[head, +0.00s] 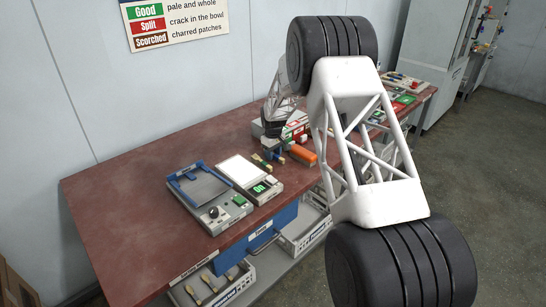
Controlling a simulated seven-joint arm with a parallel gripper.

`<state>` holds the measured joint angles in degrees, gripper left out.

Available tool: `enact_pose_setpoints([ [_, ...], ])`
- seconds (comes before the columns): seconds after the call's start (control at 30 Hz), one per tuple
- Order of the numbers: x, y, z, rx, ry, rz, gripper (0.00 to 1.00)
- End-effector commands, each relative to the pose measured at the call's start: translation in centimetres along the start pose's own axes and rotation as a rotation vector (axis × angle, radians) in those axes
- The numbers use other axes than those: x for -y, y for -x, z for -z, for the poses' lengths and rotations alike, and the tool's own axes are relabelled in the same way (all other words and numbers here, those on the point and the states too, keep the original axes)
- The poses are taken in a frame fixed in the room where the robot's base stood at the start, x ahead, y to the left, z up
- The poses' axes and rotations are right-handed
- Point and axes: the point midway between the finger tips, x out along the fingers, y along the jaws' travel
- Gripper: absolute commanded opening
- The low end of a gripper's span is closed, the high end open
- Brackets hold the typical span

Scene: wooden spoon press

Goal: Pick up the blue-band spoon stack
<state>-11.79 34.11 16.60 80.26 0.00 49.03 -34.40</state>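My arm crosses the head view from the lower right and bends down to the bench near its middle. The dark end of my arm, with my gripper (274,136), is low over the bench; its fingers are too small and dark to make out. Small wooden pieces (262,162) with yellowish ends lie just below it, and dark blue bits show beside them. These may be the blue-band spoon stack, but the bands and the number of spoons are not clear. I cannot tell whether my gripper touches them.
An orange cylinder (302,154) and a red-and-white box (297,126) are close on the right. A scale-like device (250,180) and a blue-framed tray device (208,197) stand nearer. The red bench top (120,205) is clear at left. Crates with spoons (218,285) sit below.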

Motion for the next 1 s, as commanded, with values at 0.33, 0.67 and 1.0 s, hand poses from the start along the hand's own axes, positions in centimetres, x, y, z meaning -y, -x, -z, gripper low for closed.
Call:
enact_pose_setpoints([
  [0.33,0.0,0.0,0.0,0.0,0.0,0.0,0.01],
  [0.67,0.0,0.6,0.0,-0.001,0.0,-0.001,0.0],
  [1.0,0.0,4.5,0.1,-0.002,0.0,-0.002,0.0],
])
